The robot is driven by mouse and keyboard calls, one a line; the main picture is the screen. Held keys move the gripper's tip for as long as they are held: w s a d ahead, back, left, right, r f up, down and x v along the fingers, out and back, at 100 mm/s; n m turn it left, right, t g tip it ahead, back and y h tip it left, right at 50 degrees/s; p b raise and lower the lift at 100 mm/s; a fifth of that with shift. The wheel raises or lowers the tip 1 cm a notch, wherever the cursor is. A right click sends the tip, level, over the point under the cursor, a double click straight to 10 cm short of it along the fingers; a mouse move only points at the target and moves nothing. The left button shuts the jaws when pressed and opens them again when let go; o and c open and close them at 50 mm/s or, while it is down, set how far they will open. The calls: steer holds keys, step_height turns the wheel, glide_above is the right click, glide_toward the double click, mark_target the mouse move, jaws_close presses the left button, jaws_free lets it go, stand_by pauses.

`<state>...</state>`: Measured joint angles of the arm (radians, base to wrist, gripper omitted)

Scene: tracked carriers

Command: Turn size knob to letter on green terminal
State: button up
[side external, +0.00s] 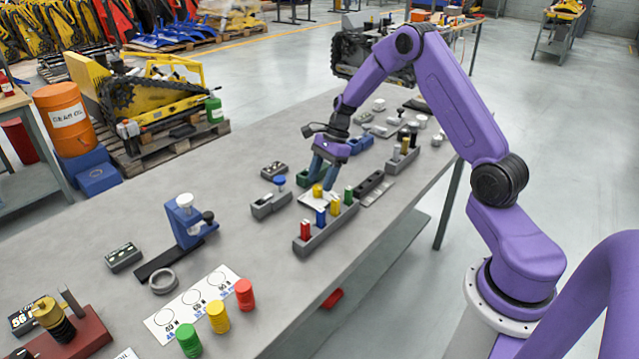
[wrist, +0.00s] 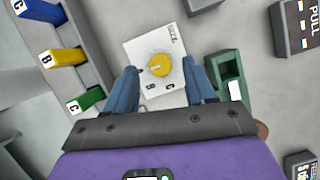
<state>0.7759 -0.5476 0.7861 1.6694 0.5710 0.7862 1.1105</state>
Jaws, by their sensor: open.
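The yellow size knob (wrist: 160,65) sits on a white plate (wrist: 138,54) marked SIZE, with letters B and C readable near its edge. The knob also shows in the side view (side external: 317,190). The knob's pointer direction is hard to make out. The green terminal (wrist: 88,99) stands in a grey rail left of the plate, its white tag reading C. It also shows in the side view (side external: 348,195). My gripper (wrist: 161,74) is open, its blue fingers on either side of the knob and apart from it; its height above the plate cannot be told.
In the same rail (wrist: 88,25) stand a yellow terminal (wrist: 62,58) tagged B and a blue one (wrist: 42,10) tagged C; a red one (side external: 305,230) stands at its near end. A green box (wrist: 222,62) is close to the right finger. A PULL block (wrist: 292,27) lies farther right.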

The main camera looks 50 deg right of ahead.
steer(key=shift+x, duration=1.05)
jaws_close()
